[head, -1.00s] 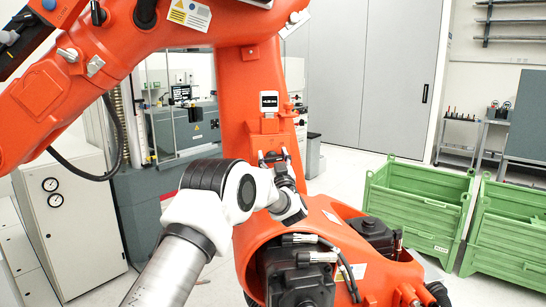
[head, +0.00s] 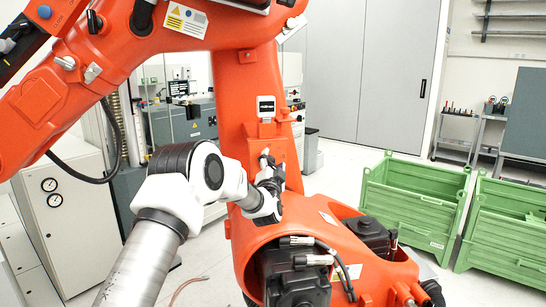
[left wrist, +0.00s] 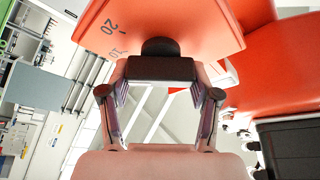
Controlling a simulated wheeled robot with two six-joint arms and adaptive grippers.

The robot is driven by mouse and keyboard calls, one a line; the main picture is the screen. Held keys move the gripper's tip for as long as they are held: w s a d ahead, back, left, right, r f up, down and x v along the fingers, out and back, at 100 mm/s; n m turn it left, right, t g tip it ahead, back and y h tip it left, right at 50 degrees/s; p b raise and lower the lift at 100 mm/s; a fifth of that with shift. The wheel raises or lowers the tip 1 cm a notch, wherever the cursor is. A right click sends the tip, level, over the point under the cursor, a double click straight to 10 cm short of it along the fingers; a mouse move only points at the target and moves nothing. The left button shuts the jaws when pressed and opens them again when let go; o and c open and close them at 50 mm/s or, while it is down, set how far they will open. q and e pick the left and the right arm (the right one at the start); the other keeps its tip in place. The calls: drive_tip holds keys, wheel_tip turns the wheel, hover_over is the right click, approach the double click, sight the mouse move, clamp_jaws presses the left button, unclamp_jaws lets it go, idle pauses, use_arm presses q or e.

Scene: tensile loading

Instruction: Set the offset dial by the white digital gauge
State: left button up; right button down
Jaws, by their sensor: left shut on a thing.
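The white digital gauge (head: 266,106) sits on the orange upright, its dark screen facing me; its digits are too small to read. Below it, my left gripper (head: 267,166) is at the front of the orange upright, tilted. The left wrist view shows its two fingers (left wrist: 160,72) shut on a dark bar-shaped knob (left wrist: 162,69). Above that knob is an orange plate (left wrist: 150,25) with the marks 20 and 10, likely the dial's scale. The dial is mostly hidden behind my gripper in the head view. My right gripper is not in view.
An orange industrial arm (head: 190,55) reaches across above my left arm. Its orange base with black motors (head: 297,278) lies below right. Green crates (head: 412,205) stand on the right. A white cabinet with round gauges (head: 75,215) stands on the left.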

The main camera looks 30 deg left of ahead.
use_arm(q)
drive_tip(key=shift+f+m+g+h+p, duration=0.15)
drive_tip(key=shift+m+h+p, duration=0.5)
drive_tip(key=shift+m, duration=0.65)
drive_tip(key=shift+f+m+g+h+p, duration=0.1)
drive_tip(key=shift+m+g+h+p, duration=0.2)
drive_tip(key=shift+m+p, duration=0.85)
drive_tip(key=shift+m, duration=0.25)
drive_tip(key=o, duration=1.2)
drive_tip(key=shift+a, duration=0.2)
drive_tip(key=shift+c, duration=0.2)
drive_tip(key=shift+a+f, duration=0.1)
drive_tip(key=shift+a, duration=0.15)
drive_tip(key=shift+d, duration=0.2)
drive_tip(key=shift+s+d, duration=0.25)
drive_tip(key=v, duration=1.1)
drive_tip(key=shift+s+a, duration=0.15)
drive_tip(key=shift+a, duration=0.1)
